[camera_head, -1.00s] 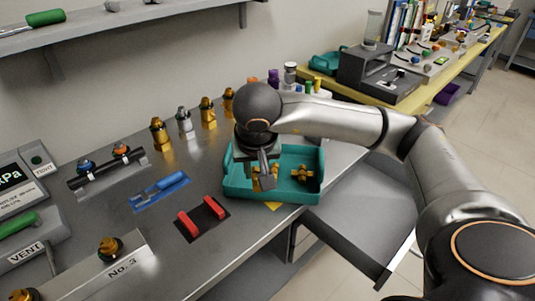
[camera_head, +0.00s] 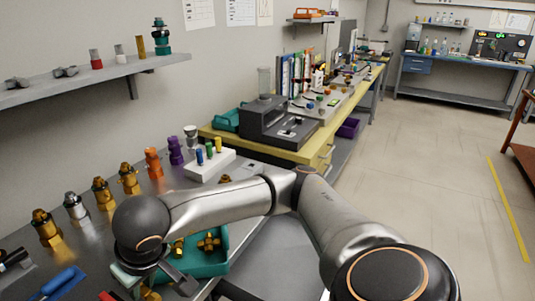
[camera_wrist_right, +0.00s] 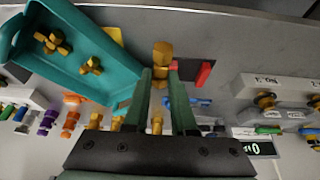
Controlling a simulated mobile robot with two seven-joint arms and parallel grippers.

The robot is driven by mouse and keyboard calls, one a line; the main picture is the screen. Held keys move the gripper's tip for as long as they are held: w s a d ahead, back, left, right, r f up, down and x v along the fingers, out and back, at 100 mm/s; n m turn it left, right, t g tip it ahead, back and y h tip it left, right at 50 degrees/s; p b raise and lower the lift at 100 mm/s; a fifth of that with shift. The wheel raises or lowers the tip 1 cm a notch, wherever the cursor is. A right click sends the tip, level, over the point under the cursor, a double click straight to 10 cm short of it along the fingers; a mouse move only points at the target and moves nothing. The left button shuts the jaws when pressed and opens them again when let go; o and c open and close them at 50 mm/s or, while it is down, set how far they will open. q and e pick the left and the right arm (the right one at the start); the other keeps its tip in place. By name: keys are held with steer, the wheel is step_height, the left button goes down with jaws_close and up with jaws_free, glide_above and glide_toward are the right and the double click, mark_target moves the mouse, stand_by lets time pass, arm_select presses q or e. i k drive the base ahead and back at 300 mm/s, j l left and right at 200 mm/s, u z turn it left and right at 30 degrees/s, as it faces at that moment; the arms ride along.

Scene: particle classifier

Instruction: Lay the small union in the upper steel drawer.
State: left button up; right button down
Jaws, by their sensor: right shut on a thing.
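My right gripper (camera_wrist_right: 161,78) is shut on a small brass union (camera_wrist_right: 162,54), which shows between its fingertips in the wrist view. In the head view the gripper (camera_head: 165,285) is at the bottom, at the left end of the teal tray (camera_head: 218,264), and the union is mostly hidden. In the wrist view the union is outside the tray (camera_wrist_right: 100,88). The grey steel drawer (camera_head: 272,262) appears pulled out to the right of the tray, partly behind my right arm. My left gripper is not in view.
Other brass fittings (camera_head: 208,243) lie in the tray. Several brass, silver, orange and purple fittings (camera_head: 129,178) stand along the back of the bench. A white block with coloured pegs (camera_head: 208,163) stands behind. A blue-handled tool (camera_head: 62,284) lies at lower left.

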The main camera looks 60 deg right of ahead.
mark_target(268, 261)
steer(key=k+l+u, duration=0.15)
steer(key=l, duration=0.3)
steer(key=k+l+u, duration=0.1)
steer(key=l, duration=0.3)
steer(key=k+l+u, duration=0.15)
steer(key=k+l, duration=0.15)
steer(key=k+l+u, duration=0.1)
steer(key=k+l, duration=0.15)
steer(key=l, duration=0.25)
